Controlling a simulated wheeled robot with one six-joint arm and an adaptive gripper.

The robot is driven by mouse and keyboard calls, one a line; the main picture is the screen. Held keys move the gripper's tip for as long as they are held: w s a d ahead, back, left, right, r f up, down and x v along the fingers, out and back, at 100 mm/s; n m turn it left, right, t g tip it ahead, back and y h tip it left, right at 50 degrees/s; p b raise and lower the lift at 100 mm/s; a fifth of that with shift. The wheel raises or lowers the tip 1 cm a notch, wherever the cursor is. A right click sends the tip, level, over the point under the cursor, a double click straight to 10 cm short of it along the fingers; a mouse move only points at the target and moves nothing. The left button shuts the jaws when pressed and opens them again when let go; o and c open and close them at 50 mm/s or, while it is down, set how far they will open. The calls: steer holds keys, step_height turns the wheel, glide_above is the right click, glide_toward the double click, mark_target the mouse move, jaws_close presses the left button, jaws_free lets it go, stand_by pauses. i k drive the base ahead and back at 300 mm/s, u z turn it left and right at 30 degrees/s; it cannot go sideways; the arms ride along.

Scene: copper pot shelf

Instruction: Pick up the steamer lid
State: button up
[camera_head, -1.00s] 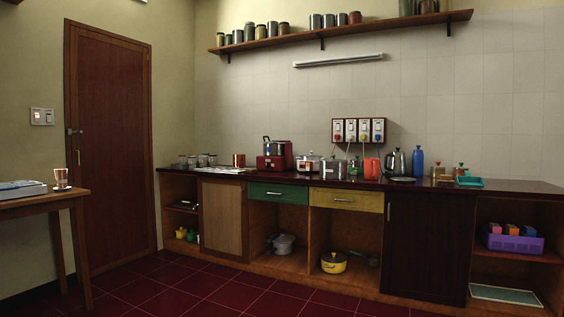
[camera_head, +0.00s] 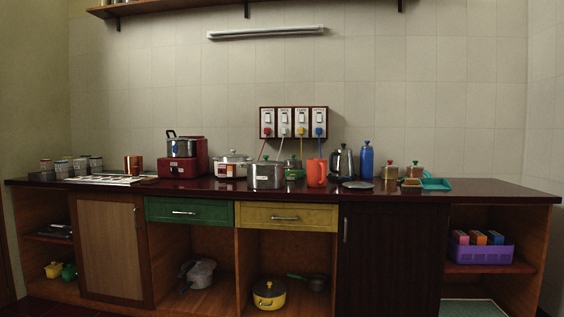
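I cannot tell for sure which piece is the steamer lid. On the dark red counter (camera_head: 330,196) a squat steel pot (camera_head: 265,177) stands left of the middle, with a lid and a small knob on top. Behind it to the left is a white and red pot (camera_head: 231,168) with a lid. A flat dark disc (camera_head: 358,185) lies on the counter right of the orange jug (camera_head: 317,173). My gripper is not in view.
A kettle (camera_head: 342,162), a blue bottle (camera_head: 366,160), small jars and a teal tray (camera_head: 435,184) stand to the right. A red appliance (camera_head: 179,172) stands left. Switches with cords (camera_head: 293,122) hang on the wall. The counter's front edge is fairly clear.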

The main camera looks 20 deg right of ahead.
mark_target(266, 163)
steer(key=z, duration=0.2)
steer(key=i, duration=1.1)
steer(key=u, duration=0.5)
steer(key=i, duration=1.75)
steer(key=z, duration=0.65)
